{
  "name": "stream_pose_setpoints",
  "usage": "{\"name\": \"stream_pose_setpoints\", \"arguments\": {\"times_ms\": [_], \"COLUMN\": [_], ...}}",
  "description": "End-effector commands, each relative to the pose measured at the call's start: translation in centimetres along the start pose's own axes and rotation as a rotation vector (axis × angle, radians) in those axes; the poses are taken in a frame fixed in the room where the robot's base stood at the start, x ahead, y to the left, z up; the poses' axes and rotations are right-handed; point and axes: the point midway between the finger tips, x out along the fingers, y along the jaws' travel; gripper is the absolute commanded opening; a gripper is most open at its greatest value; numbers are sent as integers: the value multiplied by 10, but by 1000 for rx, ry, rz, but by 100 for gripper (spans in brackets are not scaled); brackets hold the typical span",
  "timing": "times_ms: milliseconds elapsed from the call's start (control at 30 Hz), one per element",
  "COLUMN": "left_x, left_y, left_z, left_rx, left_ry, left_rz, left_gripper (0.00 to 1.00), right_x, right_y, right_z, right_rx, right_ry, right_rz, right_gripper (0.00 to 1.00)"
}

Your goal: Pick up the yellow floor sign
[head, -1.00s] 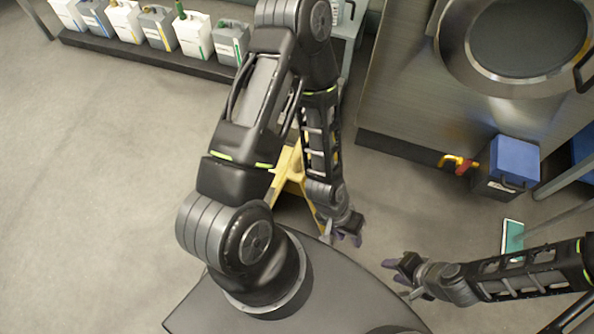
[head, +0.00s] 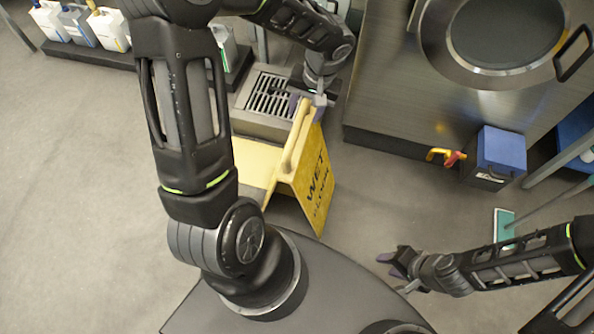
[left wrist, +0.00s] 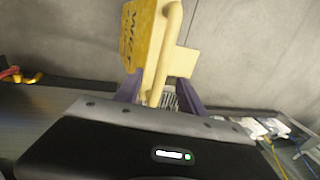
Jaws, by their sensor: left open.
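The yellow floor sign (head: 311,185) stands spread like a tent on the floor in front of my base, with "WET FLOOR" lettering on its right panel. It also shows in the left wrist view (left wrist: 140,45), with its rounded top bar reaching toward the jaws. My left gripper (head: 312,106) is at the far top end of the sign. In the left wrist view the purple fingers (left wrist: 160,95) are open, one on each side of the sign's bar; contact cannot be told. My right gripper (head: 393,265) is empty, low at the right, away from the sign; its fingers look apart.
A floor drain grate (head: 268,95) lies behind the sign. Several jugs (head: 106,30) stand on a low rack at the top left. A steel machine (head: 400,100) and a blue-lidded box (head: 498,150) are at the right. Floor at the left is clear.

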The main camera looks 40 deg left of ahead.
Motion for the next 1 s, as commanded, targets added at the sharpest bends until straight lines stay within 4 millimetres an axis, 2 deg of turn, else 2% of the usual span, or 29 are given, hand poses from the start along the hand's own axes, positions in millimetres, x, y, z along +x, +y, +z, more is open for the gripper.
{"name": "stream_pose_setpoints", "arguments": {"times_ms": [267, 533, 867, 1000], "left_x": [0, 24, 27, 38], "left_y": [-2, -2, -1, -3], "left_z": [0, 0, 0, 0], "left_rx": [-2, -1, -1, -2], "left_ry": [0, -3, -2, -3], "left_rz": [-5, -5, -4, -4], "left_gripper": [47, 47, 47, 47], "right_x": [0, 4, 4, 6], "right_y": [0, 2, 2, 2], "right_z": [0, 0, 0, 0], "right_rx": [0, 0, 0, 0], "right_ry": [0, 0, 0, 0], "right_rz": [0, 0, 0, 0], "right_gripper": [36, 36, 36, 36]}}
